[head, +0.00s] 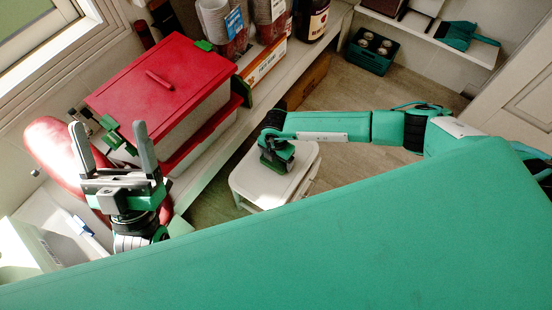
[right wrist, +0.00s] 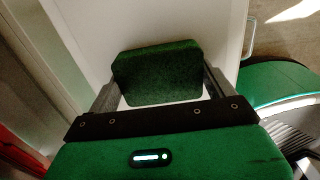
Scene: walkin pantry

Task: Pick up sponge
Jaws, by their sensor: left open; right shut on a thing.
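A dark green sponge (right wrist: 157,72) sits between the two fingers of my right gripper (right wrist: 160,90) in the right wrist view. The gripper is shut on it, with a finger against each side. In the head view my right gripper (head: 277,160) points down over the white stool (head: 250,188); the sponge is mostly hidden there under the hand. I cannot tell whether the sponge still touches the stool top. My left gripper (head: 112,135) is open and empty, pointing up in front of the red-lidded box (head: 165,85).
A shelf to the left of the stool holds the red-lidded box, stacked cups (head: 213,20), a carton (head: 262,68) and a dark jar (head: 311,18). A green crate (head: 370,52) stands on the floor at the back. Open floor (head: 350,88) lies behind my right arm.

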